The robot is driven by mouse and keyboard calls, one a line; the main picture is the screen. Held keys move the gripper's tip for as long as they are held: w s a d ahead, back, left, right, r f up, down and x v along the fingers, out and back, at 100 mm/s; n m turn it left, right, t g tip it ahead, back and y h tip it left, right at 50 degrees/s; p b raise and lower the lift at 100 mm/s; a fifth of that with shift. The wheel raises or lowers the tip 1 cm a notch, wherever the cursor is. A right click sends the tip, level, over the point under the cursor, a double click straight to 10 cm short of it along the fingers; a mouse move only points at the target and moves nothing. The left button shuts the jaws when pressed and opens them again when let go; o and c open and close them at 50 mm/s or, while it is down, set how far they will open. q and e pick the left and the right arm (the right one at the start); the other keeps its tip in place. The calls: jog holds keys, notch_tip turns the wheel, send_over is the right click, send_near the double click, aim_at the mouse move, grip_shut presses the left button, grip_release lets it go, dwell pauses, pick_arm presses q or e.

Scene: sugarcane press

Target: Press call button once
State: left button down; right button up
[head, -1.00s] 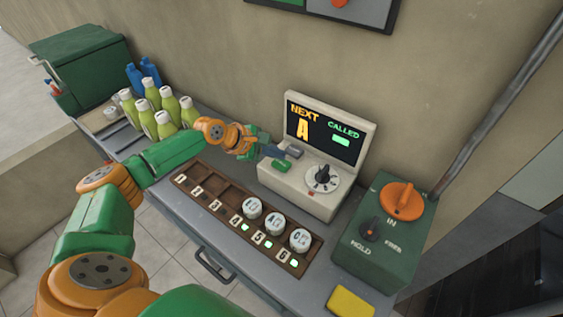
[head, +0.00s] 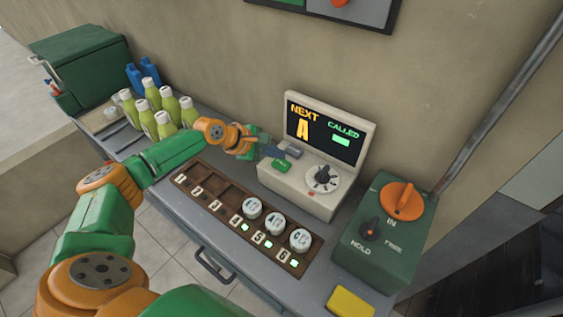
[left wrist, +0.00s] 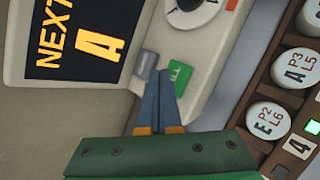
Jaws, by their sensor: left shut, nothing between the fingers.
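The call device (head: 300,190) is a cream box with a dark screen (head: 323,132) that reads "NEXT A" in orange and "CALLED" in green with a lit green bar. On its sloped front are a green button (head: 282,165), a grey button (head: 293,150) and a round dial (head: 323,178). My left gripper (head: 264,143) is at the device's left side, shut and empty. In the left wrist view its fingertips (left wrist: 167,78) point between the grey button (left wrist: 146,64) and the green button (left wrist: 180,74), overlapping the green one's edge. I cannot tell whether they touch. My right gripper is not in view.
A brown slotted rack (head: 220,197) with several white labelled cups lies in front of the device. A green box with an orange knob (head: 400,200) stands at right, a yellow block (head: 350,302) before it. Bottles (head: 165,123) stand at the left.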

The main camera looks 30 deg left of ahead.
aim_at(277, 164)
pick_arm(q)
jog(key=shift+f, duration=0.35)
jog(key=shift+f, duration=0.6)
dwell(0.7)
jog(key=shift+r, duration=0.1)
jog(key=shift+r+p, duration=0.85)
jog(key=shift+p, duration=0.35)
notch_tip(277, 164, up, 5)
jog(key=p, duration=0.6)
jog(key=shift+r, duration=0.15)
